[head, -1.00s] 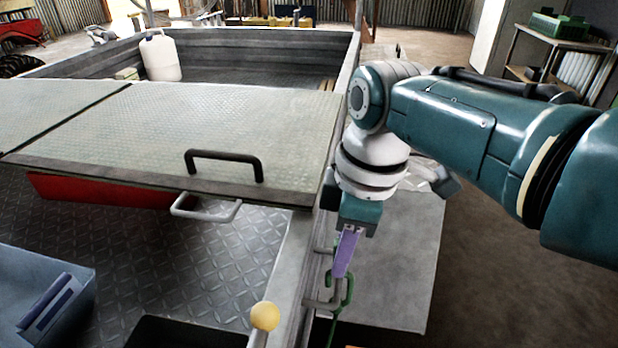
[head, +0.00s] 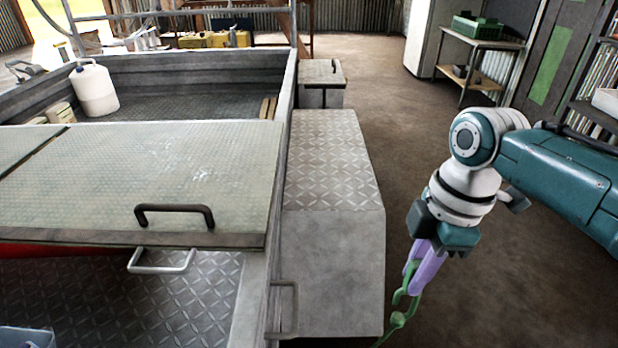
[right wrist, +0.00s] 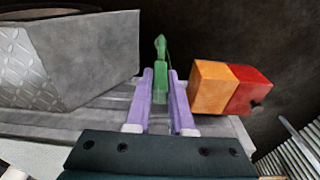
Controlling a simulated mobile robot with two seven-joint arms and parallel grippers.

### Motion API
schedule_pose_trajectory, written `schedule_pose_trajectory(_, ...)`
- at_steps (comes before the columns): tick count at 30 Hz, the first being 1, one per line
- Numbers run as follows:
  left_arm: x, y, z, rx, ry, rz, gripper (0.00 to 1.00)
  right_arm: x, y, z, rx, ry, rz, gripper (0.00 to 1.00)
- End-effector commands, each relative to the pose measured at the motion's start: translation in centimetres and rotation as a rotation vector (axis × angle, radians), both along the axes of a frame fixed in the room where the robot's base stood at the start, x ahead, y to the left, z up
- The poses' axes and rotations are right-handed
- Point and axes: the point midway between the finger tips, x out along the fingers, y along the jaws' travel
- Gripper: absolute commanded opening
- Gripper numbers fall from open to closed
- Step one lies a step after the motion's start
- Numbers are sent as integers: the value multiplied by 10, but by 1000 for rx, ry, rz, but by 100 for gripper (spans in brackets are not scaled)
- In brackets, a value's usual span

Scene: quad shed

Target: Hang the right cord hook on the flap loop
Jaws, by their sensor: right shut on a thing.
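My right gripper (head: 414,278) has purple fingers shut on the green cord hook (head: 398,319). It holds the hook out over the floor, to the right of the quad's side wall and grey mudguard. In the right wrist view the green hook (right wrist: 161,72) sits between the purple fingers (right wrist: 163,90); its far end is hard to make out. The flap (head: 130,185) is a pale ribbed panel with a dark handle (head: 174,212) on top. A light metal loop (head: 162,262) sticks out at its front edge, empty and well left of the gripper. My left gripper is out of view.
A grey bracket (head: 285,310) is on the side wall's outer face. The sloped grey mudguard (head: 335,250) lies between gripper and flap. An orange and red block (right wrist: 228,88) shows in the right wrist view. A white canister (head: 95,90) stands behind the flap.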

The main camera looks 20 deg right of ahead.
Motion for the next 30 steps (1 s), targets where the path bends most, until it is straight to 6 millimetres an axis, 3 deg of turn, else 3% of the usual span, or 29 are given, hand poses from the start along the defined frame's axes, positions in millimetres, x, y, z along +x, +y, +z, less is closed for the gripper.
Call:
schedule_pose_trajectory(6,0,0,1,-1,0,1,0,-3,-11,0,0,-2,-1,0)
schedule_pose_trajectory(17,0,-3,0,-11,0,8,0,-1,-3,0,3,-2,1,0)
schedule_pose_trajectory(20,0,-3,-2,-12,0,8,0,6,16,0,6,-2,3,0)
schedule_pose_trajectory(30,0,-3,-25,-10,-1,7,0,40,108,-3,4,-3,3,0)
